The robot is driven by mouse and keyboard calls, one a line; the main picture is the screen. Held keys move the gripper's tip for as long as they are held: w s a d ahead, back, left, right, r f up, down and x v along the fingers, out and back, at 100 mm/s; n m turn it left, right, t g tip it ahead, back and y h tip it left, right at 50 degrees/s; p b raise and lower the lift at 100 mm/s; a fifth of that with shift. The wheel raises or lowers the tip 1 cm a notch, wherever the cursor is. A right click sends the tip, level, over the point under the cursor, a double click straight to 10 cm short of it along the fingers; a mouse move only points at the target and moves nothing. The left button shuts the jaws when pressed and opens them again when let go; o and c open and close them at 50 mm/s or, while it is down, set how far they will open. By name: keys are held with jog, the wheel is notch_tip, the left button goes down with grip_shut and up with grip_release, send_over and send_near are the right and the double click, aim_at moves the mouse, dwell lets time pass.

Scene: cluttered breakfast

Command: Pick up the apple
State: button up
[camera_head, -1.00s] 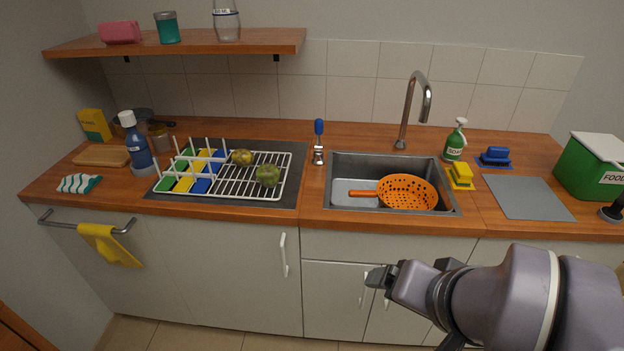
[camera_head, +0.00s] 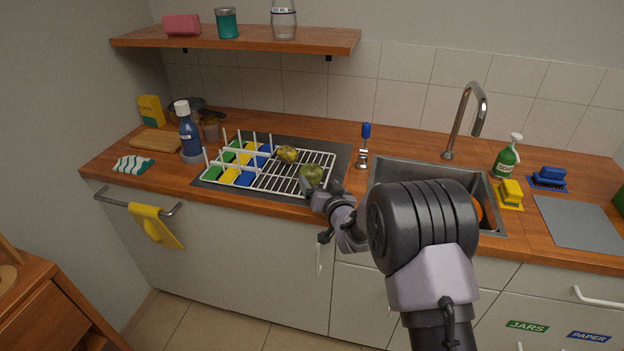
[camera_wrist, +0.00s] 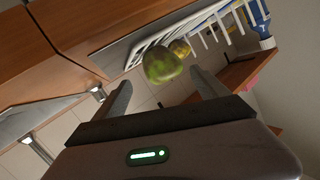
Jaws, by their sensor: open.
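A green apple (camera_head: 312,174) sits at the right end of the white wire dish rack (camera_head: 318,157). It also shows in the wrist view (camera_wrist: 162,66), just beyond and between my finger tips. My gripper (camera_head: 312,192) is at the front edge of the counter, close to the apple on its near side. In the wrist view my gripper (camera_wrist: 160,92) has its two fingers spread wide with nothing between them. A second yellow-green fruit (camera_head: 288,154) lies on the rack behind the apple, and it shows partly behind it in the wrist view (camera_wrist: 180,48).
The rack holds green, yellow and blue pieces (camera_head: 240,165) and upright white pegs at its left. A blue bottle (camera_head: 188,135) stands left of it. A blue-handled brush (camera_head: 364,140) stands to the right, by the sink (camera_head: 405,172). A wooden shelf (camera_head: 245,40) hangs above.

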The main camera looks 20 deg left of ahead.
aim_at(315, 176)
jog(key=x, duration=0.2)
jog(key=shift+w+a+f, duration=0.15)
jog(key=shift+w, duration=0.1)
jog(key=b+x, duration=0.3)
jog(key=x, duration=0.1)
jog(key=shift+w+a+f, duration=0.2)
jog(key=shift+a, duration=0.05)
jog(key=shift+w+a, duration=0.15)
jog(key=shift+w, duration=0.2)
jog(key=shift+r, duration=0.2)
jog(key=c, duration=1.6)
jog(key=shift+r, duration=0.1)
